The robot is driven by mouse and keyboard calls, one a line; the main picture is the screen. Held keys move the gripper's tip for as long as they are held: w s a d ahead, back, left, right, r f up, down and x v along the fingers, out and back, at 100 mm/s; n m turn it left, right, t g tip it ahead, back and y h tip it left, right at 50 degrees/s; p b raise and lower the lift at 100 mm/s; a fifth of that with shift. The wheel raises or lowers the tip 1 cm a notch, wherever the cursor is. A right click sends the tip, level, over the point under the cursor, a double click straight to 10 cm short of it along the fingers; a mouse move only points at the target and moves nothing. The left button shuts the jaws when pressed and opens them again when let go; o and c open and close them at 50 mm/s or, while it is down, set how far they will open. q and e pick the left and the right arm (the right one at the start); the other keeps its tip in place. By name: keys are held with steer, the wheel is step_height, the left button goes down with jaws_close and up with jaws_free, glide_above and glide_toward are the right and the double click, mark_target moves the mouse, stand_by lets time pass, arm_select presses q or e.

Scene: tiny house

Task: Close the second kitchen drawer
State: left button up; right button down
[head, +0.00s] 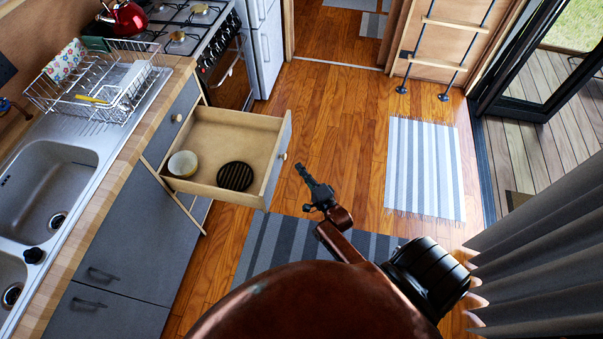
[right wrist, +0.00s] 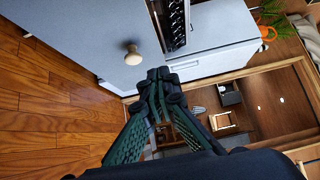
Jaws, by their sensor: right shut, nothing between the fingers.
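The open kitchen drawer (head: 222,140) sticks well out from the counter, below a shut top drawer (head: 180,114). It has a light wood box, a grey front and a round pale knob (head: 284,156). In the right wrist view the knob (right wrist: 133,55) shows on the grey drawer front (right wrist: 85,32). My right gripper (head: 300,168) is shut and empty, just outside the drawer front and close to the knob, with no clear contact in the head view. In the right wrist view its fingertips (right wrist: 159,76) lie right of the knob. My left gripper is not in view.
A cream bowl (head: 183,164) and a dark ribbed round item (head: 235,176) are in the drawer. A stove (head: 225,65) stands beyond it. A striped rug (head: 422,168) and open wood floor lie to the right; a grey curtain (head: 545,255) hangs at lower right.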

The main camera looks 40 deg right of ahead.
glide_toward(278, 150)
steer(key=w+d, duration=0.3)
steer(key=shift+w+a+f+b, duration=0.2)
steer(key=shift+w+a+b, duration=0.5)
steer(key=shift+w+a, duration=0.45)
steer(key=shift+w, duration=0.3)
